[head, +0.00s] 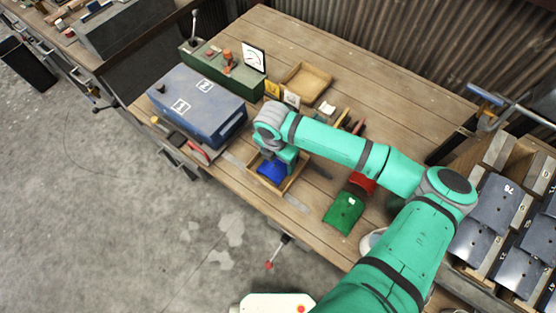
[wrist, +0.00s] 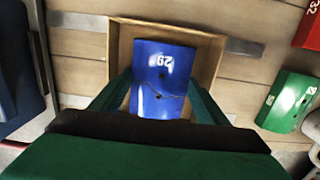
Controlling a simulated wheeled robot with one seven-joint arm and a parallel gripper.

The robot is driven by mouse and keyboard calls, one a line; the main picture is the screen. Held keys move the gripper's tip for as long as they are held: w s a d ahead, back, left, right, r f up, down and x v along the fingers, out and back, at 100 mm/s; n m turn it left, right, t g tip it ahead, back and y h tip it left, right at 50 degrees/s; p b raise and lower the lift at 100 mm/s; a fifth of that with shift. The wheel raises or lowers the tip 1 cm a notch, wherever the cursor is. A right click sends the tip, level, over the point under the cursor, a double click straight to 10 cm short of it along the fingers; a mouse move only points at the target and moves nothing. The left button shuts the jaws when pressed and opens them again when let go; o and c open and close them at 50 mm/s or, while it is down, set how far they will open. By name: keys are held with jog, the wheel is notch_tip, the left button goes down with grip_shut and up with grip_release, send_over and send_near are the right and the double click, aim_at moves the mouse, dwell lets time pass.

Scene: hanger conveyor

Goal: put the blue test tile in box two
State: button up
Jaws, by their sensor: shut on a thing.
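The blue test tile (head: 270,172) is a curved plate with white digits; it shows large in the wrist view (wrist: 160,70). My gripper (head: 277,161) points down, its fingers on the tile's two sides in the wrist view (wrist: 160,92), shut on it. The tile lies within the outline of an open wooden box (head: 298,180), whose wall also shows in the wrist view (wrist: 213,62). I cannot tell if the tile touches the box floor. Another shallow wooden box (head: 306,82) stands farther back, looking empty. I cannot read which box is number two.
A green tile (head: 343,212) and a red tile (head: 362,183) lie to the right of the near box. A blue case (head: 198,105) stands left, a green device box (head: 225,68) behind it. Grey numbered plates (head: 495,205) sit in a rack at right.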

jog(key=shift+f, duration=0.1)
jog(key=o, duration=1.2)
